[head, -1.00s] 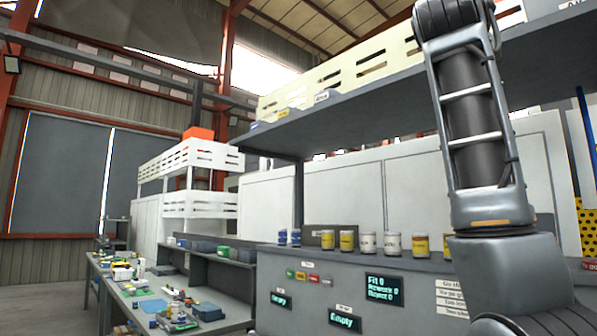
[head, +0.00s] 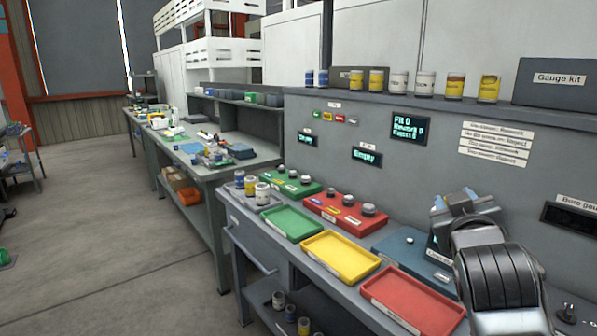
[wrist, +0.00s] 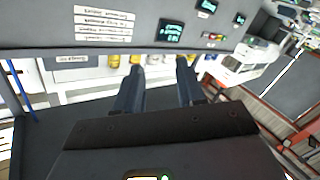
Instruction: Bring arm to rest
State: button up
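My gripper (wrist: 158,66) shows in the wrist view with its two dark fingers apart and nothing between them. Beyond the fingers are the grey panel (wrist: 105,37) with its labels and displays, and a row of cans partly behind the fingers. In the head view a dark, rounded part of my arm (head: 497,275) is at the lower right, in front of the bench's right end. My gripper's fingers cannot be made out in the head view.
The bench holds a green tray (head: 291,224), a yellow tray (head: 340,257) and a red tray (head: 412,300). Several cans (head: 397,82) and a gauge kit box (head: 556,82) stand on the ledge above. The floor (head: 100,180) at left is largely clear.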

jog(key=s+a+f+y, duration=0.2)
jog(key=s+f, duration=0.8)
jog(key=s, duration=0.1)
jog(key=s+a+f+y, duration=0.2)
jog(key=s+a+f, duration=0.1)
jog(key=s+f, duration=0.8)
jog(key=s+r+m+g, duration=0.1)
jog(key=s, duration=1.3)
jog(key=s+a+r+g+y, duration=0.1)
jog(key=s+r, duration=0.1)
jog(key=s, duration=1.2)
jog(key=shift+s+r+m, duration=0.3)
jog(key=shift+s+m, duration=0.05)
jog(key=shift+m, duration=0.05)
